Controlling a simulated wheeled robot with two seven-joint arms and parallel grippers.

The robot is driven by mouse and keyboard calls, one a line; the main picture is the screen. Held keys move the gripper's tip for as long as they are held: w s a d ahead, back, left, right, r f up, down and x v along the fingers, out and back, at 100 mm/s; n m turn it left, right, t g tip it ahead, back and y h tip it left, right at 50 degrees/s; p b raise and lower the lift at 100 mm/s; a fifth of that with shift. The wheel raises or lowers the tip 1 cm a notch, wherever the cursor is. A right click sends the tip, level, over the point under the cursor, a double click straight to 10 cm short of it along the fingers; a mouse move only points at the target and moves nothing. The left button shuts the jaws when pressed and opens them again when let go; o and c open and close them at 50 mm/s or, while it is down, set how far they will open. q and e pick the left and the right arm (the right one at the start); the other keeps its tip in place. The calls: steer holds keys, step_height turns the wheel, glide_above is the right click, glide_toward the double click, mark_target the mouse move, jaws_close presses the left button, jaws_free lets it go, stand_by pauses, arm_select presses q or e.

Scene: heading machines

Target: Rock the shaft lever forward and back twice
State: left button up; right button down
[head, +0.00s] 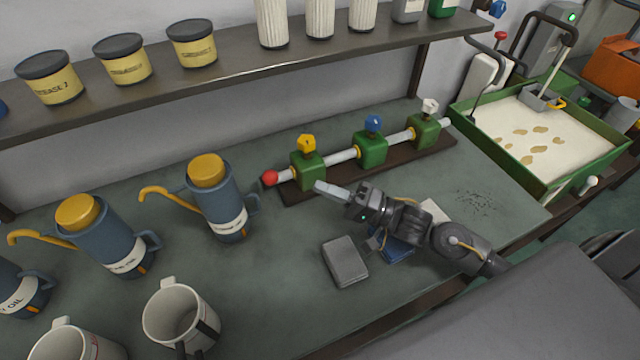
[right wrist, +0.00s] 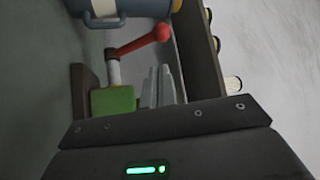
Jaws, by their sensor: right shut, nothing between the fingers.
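The shaft lever shows in the right wrist view as a short red arm (right wrist: 136,45) with a red ball at its end, joined to the pale shaft. In the head view the red ball (head: 269,177) is at the near left end of the shaft (head: 342,155), which runs through green blocks. My right gripper (head: 324,188) is shut and empty, in front of the left green block (head: 307,170) and right of the ball. In the right wrist view its pale fingers (right wrist: 158,88) show beside the green block, apart from the lever. My left gripper is not in view.
Blue oil cans (head: 218,205) with yellow tops and a white mug (head: 180,315) stand at left. A grey box (head: 345,262) lies below my right arm. A shelf (head: 240,68) with tubs runs along the wall. A green tray (head: 545,130) is at right.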

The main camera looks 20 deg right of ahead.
mark_target(268, 180)
steer(key=w+r+n+g+y+p, duration=0.2)
steer(key=w+r+n+g+p, duration=0.25)
steer(key=p, duration=0.25)
steer(key=w+a+f+n+p, duration=0.1)
steer(key=w+a+p, duration=0.1)
steer(key=a+p, duration=0.2)
steer(key=shift+w+a+g+y, duration=0.4)
steer(key=shift+a+g, duration=0.05)
steer(key=shift+a, duration=1.3)
